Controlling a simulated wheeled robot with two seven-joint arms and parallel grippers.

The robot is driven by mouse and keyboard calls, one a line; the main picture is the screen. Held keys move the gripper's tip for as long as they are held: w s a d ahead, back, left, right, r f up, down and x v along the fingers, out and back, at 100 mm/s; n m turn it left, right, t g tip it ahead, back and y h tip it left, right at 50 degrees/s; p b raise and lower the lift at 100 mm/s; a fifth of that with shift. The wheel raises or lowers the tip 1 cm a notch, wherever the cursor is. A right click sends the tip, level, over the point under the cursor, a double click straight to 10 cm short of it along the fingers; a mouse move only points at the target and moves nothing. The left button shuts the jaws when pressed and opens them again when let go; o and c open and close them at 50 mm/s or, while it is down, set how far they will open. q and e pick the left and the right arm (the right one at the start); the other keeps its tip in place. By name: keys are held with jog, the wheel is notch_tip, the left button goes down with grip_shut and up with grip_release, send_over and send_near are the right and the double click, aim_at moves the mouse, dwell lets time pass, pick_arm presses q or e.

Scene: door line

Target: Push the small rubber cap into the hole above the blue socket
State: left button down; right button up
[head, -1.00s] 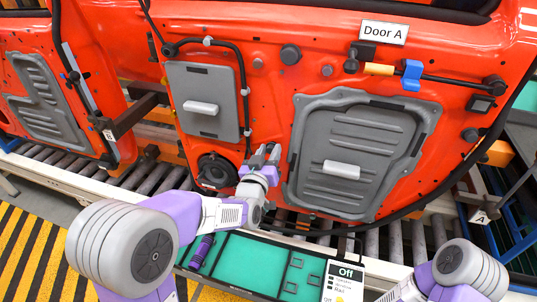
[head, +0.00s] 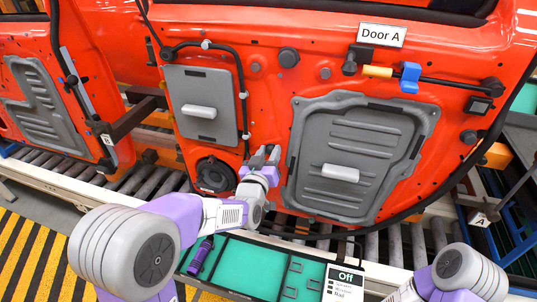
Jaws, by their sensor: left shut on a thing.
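My left gripper (head: 264,156) is in front of the red door (head: 270,112) labelled Door A, between the round black speaker (head: 214,175) and the large grey panel (head: 355,150). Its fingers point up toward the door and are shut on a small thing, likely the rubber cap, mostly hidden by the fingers. A blue block-shaped part (head: 410,77), possibly the blue socket, sits on the dark rod at the door's upper right, well away from the gripper. The hole above it cannot be made out clearly. My right gripper is out of view.
A smaller grey panel (head: 203,125) with a white handle is left of the gripper. A black cable (head: 240,75) runs beside it. A green tray (head: 255,262) with a purple tool (head: 200,257) and an Off sign (head: 345,277) lie below, in front of the rollers.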

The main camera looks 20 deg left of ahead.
pick_arm(q)
jog(key=shift+r, duration=0.1)
jog(key=c, duration=0.7)
grip_release()
jog(key=shift+o, duration=0.2)
jog(key=shift+d, duration=0.1)
